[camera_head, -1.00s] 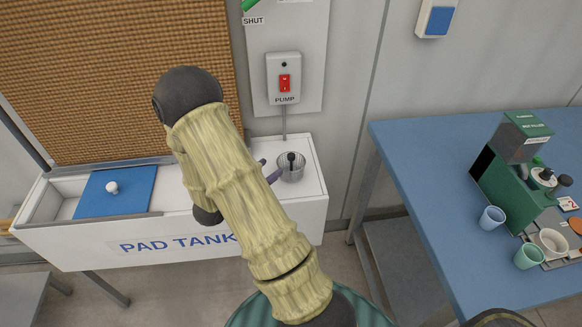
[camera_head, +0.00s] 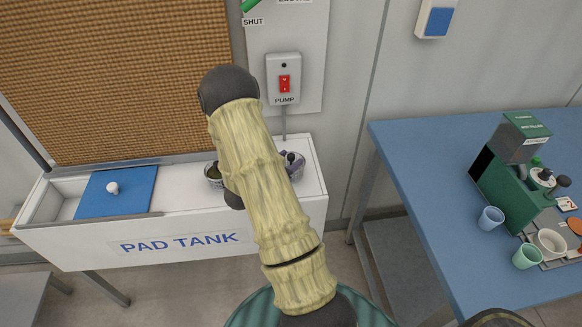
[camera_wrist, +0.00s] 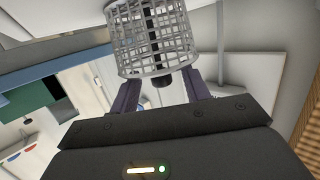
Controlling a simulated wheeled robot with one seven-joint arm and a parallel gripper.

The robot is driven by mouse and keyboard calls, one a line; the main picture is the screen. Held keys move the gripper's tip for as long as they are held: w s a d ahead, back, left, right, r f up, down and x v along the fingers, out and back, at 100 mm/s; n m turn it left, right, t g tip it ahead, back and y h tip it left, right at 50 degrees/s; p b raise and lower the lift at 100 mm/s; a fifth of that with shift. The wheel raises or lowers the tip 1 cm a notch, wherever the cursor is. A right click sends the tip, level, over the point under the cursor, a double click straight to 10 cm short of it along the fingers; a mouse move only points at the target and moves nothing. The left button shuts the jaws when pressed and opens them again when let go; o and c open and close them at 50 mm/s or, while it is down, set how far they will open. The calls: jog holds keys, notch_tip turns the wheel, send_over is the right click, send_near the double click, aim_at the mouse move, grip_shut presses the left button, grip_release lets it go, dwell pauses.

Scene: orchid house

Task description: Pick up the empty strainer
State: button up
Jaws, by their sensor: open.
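A grey mesh strainer with a black upright handle (camera_head: 291,158) stands on the white top of the pad tank (camera_head: 314,207), at its right end. I see no contents in it. In the wrist view the strainer (camera_wrist: 152,40) is close, just beyond my fingertips.
The pump switch (camera_head: 284,79) is on the wall behind the tank. A blue lid with a white knob (camera_head: 112,188) covers part of the tank at left. A blue table (camera_head: 420,170) at right holds a green machine (camera_head: 510,180) and several cups. The brown pad stands at back left.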

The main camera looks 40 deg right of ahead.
jog(key=shift+x, duration=0.9)
grip_shut()
